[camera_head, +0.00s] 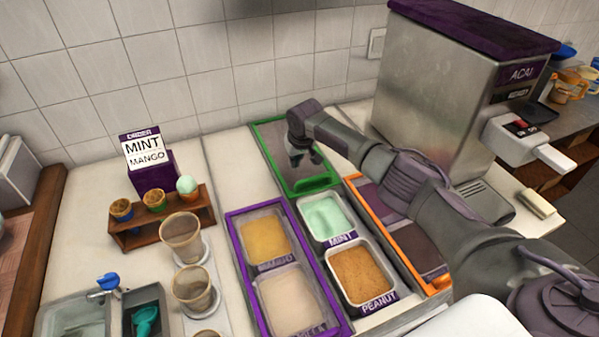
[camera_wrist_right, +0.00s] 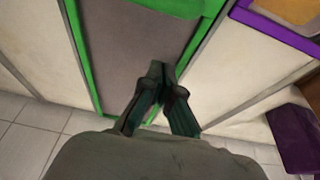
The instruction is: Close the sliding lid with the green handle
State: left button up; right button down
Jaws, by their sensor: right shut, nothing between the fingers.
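The sliding lid (camera_head: 271,135) is a grey panel in a green frame, and it lies at the back of the counter against the wall side. Its green handle (camera_head: 312,185) is at the near end, just behind the open mint tub (camera_head: 325,215). The peanut tub (camera_head: 361,273) in front of that is also uncovered. My right gripper (camera_head: 306,160) is over the lid's panel, behind the handle, with its fingers shut and empty. In the right wrist view, the gripper (camera_wrist_right: 168,78) points over the grey panel (camera_wrist_right: 135,45) near its green side edge. I cannot tell if it touches.
A purple-framed section (camera_head: 232,250) with mango and another tub is left of the mint and peanut tubs. An orange-framed lid (camera_head: 358,186) is on the right, partly under my right arm. The açaí machine (camera_head: 430,80) stands behind right. Cups (camera_head: 181,237) and a wooden cone rack (camera_head: 160,222) stand left.

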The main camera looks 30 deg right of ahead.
jog(key=shift+w+f, duration=0.15)
jog(key=shift+f, duration=0.35)
jog(key=shift+d+f, duration=0.1)
jog(key=shift+s+p, duration=0.5)
jog(key=shift+p, duration=0.2)
jog(key=shift+s+f+p, duration=0.2)
jog(key=shift+s+p, duration=0.65)
jog(key=shift+s, duration=0.3)
jog(key=shift+s+f, duration=0.15)
jog(key=shift+s, duration=0.15)
jog(key=shift+a, duration=0.2)
jog(key=shift+f, duration=0.1)
